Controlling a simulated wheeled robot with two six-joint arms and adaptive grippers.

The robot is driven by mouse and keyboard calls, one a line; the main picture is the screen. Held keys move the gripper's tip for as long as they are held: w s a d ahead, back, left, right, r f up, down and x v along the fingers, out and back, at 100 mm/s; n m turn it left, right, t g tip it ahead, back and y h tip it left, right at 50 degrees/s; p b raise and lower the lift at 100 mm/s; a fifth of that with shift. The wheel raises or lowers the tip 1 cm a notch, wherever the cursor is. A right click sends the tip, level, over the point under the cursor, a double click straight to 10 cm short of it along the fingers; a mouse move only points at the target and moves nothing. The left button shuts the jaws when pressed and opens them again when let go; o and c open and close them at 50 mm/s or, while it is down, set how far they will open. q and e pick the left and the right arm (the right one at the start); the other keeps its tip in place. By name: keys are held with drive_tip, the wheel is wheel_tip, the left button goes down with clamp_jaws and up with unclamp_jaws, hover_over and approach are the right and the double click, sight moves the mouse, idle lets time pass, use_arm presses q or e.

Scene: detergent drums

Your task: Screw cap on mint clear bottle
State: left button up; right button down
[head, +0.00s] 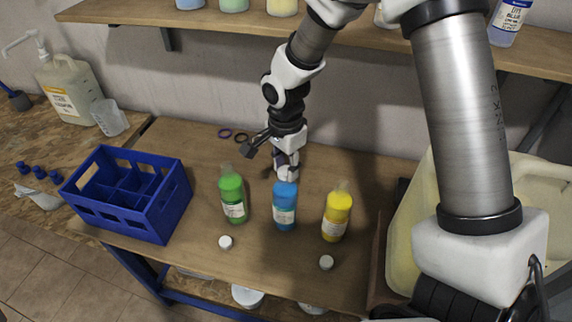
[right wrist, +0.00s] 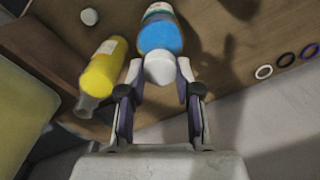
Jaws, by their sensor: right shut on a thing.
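My right gripper (head: 287,170) comes down from above over the blue bottle (head: 285,208). It is shut on a white cap (right wrist: 160,69), which sits at the top of the blue bottle, also in the right wrist view (right wrist: 160,38). Whether the cap is seated on the threads cannot be told. A green bottle (head: 232,196) stands left of the blue one, and a yellow bottle (head: 336,214) stands right of it; both have uncapped necks. The labels are too small to read, so which bottle is mint clear is not shown. My left gripper is not in view.
Two loose white caps lie in front of the bottles, one at left (head: 225,242) and one at right (head: 326,262). A blue divided crate (head: 150,222) stands left on the wooden table (head: 190,255). Dark rings (head: 225,133) lie behind. A pale tub (head: 400,250) is at right.

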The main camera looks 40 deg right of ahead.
drive_tip(key=shift+f, duration=0.1)
drive_tip(key=m+b, duration=0.1)
drive_tip(key=m, duration=0.1)
drive_tip(key=shift+f+m, duration=0.1)
drive_tip(key=shift+m, duration=0.3)
drive_tip(key=shift+s+m+b, duration=0.1)
drive_tip(key=shift+m+b, duration=0.3)
drive_tip(key=shift+m, duration=1.1)
drive_tip(key=shift+m+b, duration=0.35)
drive_tip(key=shift+m, duration=0.45)
drive_tip(key=m, duration=0.3)
drive_tip(key=shift+b, duration=0.4)
drive_tip(key=shift+m, duration=0.6)
